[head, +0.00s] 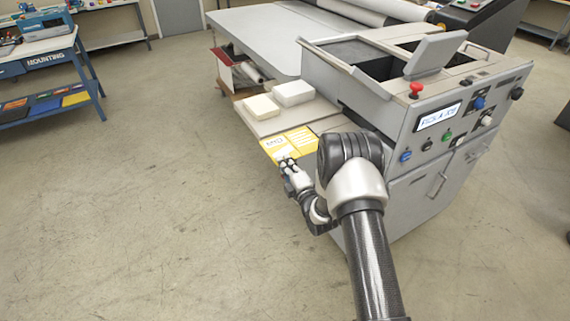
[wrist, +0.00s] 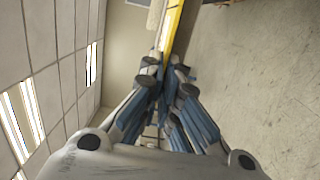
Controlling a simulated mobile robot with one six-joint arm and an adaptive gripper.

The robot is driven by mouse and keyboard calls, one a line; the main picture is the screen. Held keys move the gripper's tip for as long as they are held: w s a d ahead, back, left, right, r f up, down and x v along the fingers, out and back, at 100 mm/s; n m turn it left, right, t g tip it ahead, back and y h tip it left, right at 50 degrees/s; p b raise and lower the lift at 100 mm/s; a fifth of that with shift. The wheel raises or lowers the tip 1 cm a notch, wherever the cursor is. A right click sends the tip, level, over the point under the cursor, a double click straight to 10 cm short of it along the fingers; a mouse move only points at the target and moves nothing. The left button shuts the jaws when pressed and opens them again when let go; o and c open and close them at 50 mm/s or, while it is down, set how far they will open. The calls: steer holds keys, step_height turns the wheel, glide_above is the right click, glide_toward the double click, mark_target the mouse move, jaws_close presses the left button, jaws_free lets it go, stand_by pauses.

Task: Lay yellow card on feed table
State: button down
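The yellow card (head: 276,149), with a pale printed panel, is at the front edge of the beige feed table (head: 265,127). A second yellow printed area (head: 302,140) adjoins it on the right; I cannot tell if it is part of the same card. My gripper (head: 288,165) is at the card's near edge, fingers pointing toward the table. In the wrist view, the card shows edge-on as a yellow strip (wrist: 171,28) between the closed fingertips (wrist: 164,66). I cannot tell whether the card touches the table.
A cream stack (head: 261,107) and a white stack (head: 292,93) lie on the feed table behind the card. The laminator's control body (head: 440,130), with a red knob (head: 416,89), stands to the right. A blue mounting bench (head: 50,62) is far left. Open floor lies left of the machine.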

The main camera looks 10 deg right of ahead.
steer(key=shift+f, duration=0.1)
steer(key=shift+f, duration=0.1)
steer(key=c, duration=1.8)
jaws_free()
